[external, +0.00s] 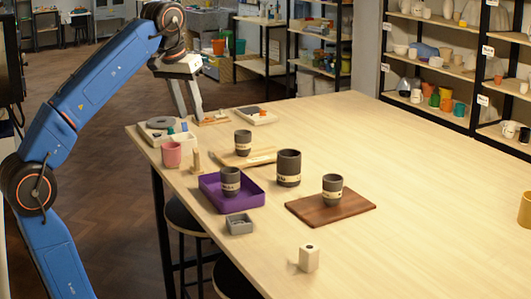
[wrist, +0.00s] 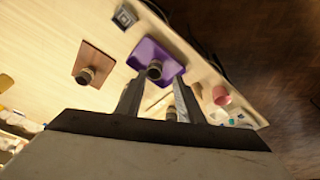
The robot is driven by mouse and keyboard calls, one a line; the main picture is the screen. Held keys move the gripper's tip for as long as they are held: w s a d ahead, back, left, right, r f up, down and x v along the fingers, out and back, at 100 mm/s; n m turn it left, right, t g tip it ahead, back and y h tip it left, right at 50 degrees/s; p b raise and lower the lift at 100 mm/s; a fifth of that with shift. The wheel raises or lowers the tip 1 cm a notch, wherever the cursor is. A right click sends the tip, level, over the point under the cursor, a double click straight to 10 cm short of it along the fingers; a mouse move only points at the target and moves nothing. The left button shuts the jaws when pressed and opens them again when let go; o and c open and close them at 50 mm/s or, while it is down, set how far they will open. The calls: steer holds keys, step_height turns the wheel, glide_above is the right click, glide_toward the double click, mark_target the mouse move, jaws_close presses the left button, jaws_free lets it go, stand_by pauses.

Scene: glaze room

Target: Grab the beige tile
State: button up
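My gripper (external: 192,115) is open and points down over the far left end of the table. Its two fingers also show apart in the wrist view (wrist: 159,79), with nothing held between them. I cannot pick out the beige tile with certainty. A small flat tan-brown piece (external: 213,120) lies just right of the fingertips in the external view. A pale flat tray (external: 246,119) with small dark and orange pieces lies right of it. In the wrist view my gripper's body hides part of the table.
A purple tray (external: 256,198) holds a dark cup (external: 230,181). A brown board (external: 361,207) bears another cup (external: 332,187). The table's right side is mostly clear.

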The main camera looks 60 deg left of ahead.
steer(key=w+a+n+g, duration=0.2)
steer(key=w+a+n, duration=0.4)
steer(key=a, duration=0.5)
steer(key=n, duration=0.4)
glide_above(196, 150)
steer(key=d, duration=0.3)
step_height(196, 150, down, 4)
steer(key=r, duration=0.1)
steer(key=shift+g, duration=0.4)
steer(key=a+f, duration=0.1)
steer(key=f, duration=0.6)
steer(key=a+f, duration=0.1)
steer(key=f, duration=0.7)
steer(key=a+f, duration=0.1)
steer(key=f, duration=0.6)
steer(key=shift+f, duration=0.3)
steer(key=shift+c, duration=0.6)
jaws_close()
